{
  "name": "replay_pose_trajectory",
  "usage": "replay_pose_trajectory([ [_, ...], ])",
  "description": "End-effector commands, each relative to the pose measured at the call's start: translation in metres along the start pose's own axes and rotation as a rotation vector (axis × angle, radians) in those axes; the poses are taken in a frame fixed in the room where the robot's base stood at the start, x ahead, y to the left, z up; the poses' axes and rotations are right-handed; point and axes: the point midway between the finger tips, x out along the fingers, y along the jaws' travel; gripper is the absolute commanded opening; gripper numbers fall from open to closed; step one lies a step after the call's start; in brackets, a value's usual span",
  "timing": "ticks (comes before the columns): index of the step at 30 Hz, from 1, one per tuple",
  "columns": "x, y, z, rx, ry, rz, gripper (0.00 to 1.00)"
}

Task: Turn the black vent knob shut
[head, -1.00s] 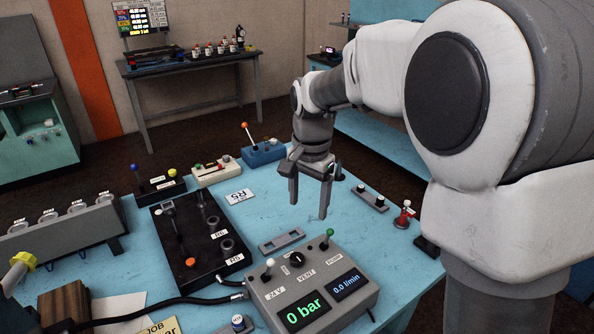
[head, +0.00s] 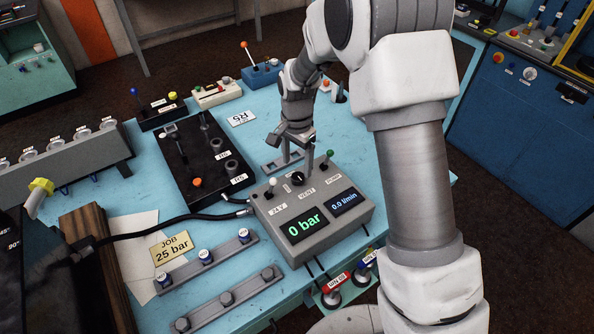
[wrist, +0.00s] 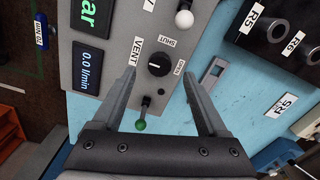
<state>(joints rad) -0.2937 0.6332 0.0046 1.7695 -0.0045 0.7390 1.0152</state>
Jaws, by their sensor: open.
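The black vent knob (head: 298,178) is round and sits on top of the grey control box (head: 336,222), between a white-tipped and a green-tipped lever. In the wrist view the knob (wrist: 159,64) shows a pale line across its face, with small SHUT and OPEN labels beside it. I cannot tell for certain which label the line points at. My gripper (head: 298,162) is open and points down just above the box. In the wrist view the fingertips (wrist: 158,74) lie on either side of the knob, apart from it, with nothing between them held.
The green-tipped lever (wrist: 141,124) stands between the fingers, nearer the palm. The white-tipped lever (head: 272,183) is left of the knob. A black hose block (head: 190,155) lies to the left. Bare blue table (head: 262,116) shows behind the box.

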Motion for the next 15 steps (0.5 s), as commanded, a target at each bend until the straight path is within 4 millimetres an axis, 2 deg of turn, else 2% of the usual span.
replay_pose_trajectory([
  [3,0.022,0.001,0.001,0.0,-0.003,0.004,0.76],
  [6,0.034,0.001,0.0,0.0,-0.002,0.002,0.76],
  [15,0.047,0.0,0.0,0.0,0.0,-0.001,0.76],
])
